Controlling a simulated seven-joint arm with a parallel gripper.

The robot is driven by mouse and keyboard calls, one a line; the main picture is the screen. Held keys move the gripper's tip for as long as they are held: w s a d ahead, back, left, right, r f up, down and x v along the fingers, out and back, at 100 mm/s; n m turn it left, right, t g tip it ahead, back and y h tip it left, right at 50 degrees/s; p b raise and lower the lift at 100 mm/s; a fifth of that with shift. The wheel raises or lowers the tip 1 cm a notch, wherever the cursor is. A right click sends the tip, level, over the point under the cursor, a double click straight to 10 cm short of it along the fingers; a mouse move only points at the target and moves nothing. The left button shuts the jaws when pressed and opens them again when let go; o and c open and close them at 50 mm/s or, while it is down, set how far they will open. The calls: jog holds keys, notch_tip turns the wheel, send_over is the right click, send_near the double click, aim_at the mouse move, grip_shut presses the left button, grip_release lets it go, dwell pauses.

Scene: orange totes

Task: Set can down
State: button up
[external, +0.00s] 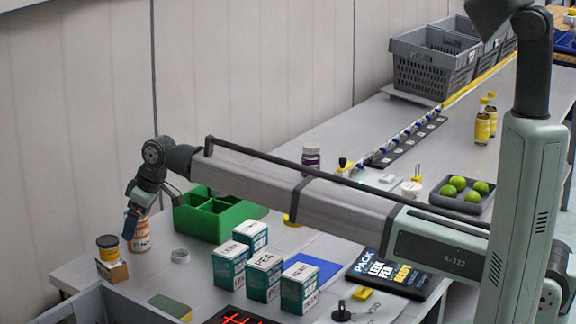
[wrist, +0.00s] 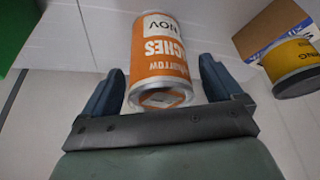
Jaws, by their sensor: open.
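An orange and white can (external: 140,236) stands near the left end of the grey table in the external view. Its label reads "NOV" and "CHES" in the wrist view (wrist: 158,55). My gripper (external: 132,224) is at the can. In the wrist view my gripper (wrist: 158,88) is open, with one blue finger on each side of the can. Visible gaps separate the fingers from the can's sides. Part of the can is hidden by my gripper in the external view.
A yellow-labelled tin (external: 107,248) sits on a small cardboard box (external: 112,270), left of the can. A green divided bin (external: 213,221) stands to the right. Teal cartons (external: 264,277) and a grey crate (external: 104,307) are nearer the camera.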

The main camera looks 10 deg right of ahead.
jog(key=v, duration=1)
